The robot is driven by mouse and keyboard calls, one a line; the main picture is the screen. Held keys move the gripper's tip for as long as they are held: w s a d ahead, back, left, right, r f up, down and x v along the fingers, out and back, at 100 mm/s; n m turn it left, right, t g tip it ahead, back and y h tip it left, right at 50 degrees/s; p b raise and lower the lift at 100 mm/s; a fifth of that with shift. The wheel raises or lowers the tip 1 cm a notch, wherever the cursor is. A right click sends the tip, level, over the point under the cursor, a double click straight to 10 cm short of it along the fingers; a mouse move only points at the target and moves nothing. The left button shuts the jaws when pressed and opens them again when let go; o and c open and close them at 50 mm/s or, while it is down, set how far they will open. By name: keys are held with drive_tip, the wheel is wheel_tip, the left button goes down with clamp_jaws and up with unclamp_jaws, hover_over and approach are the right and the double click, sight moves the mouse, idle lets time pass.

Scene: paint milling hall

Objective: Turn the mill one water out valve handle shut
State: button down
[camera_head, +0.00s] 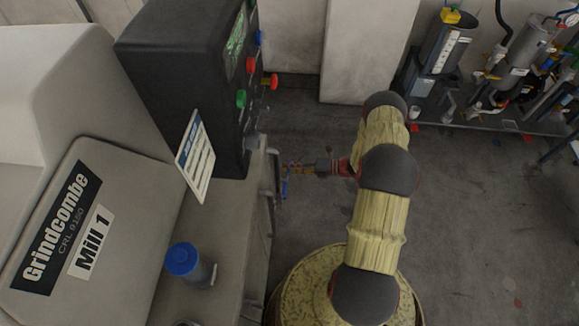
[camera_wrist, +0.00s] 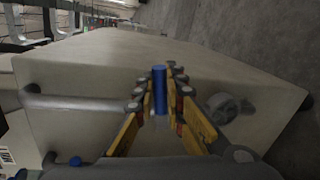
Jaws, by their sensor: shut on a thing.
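The valve handle, a blue bar, shows in the wrist view (camera_wrist: 160,88) between my fingers. In the head view the blue handle (camera_head: 285,188) is small, beside the pipework on the right side of the Mill 1 cabinet. My gripper (camera_wrist: 161,92) is shut on the blue handle, with the fingers on both sides of it. In the head view my gripper (camera_head: 296,170) reaches left from my arm to the handle. The valve body under the handle is mostly hidden by my fingers.
The Mill 1 housing (camera_head: 133,213) fills the left, with a black control box (camera_head: 180,65) above it. A blue-capped jar (camera_head: 184,260) stands on its ledge. A pipe (camera_wrist: 75,102) runs left of my fingers. Bare floor (camera_head: 480,220) lies to the right.

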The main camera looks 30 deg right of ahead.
drive_tip(key=shift+w+d+f+m+g+b, duration=0.1)
drive_tip(key=shift+f+m+g+b, duration=0.25)
drive_tip(key=shift+f+m, duration=0.6)
drive_tip(key=shift+r+m, duration=0.15)
drive_tip(key=shift+m, duration=0.1)
drive_tip(key=c, duration=1.9)
unclamp_jaws()
drive_tip(key=shift+d, duration=0.1)
drive_tip(key=v, duration=1.2)
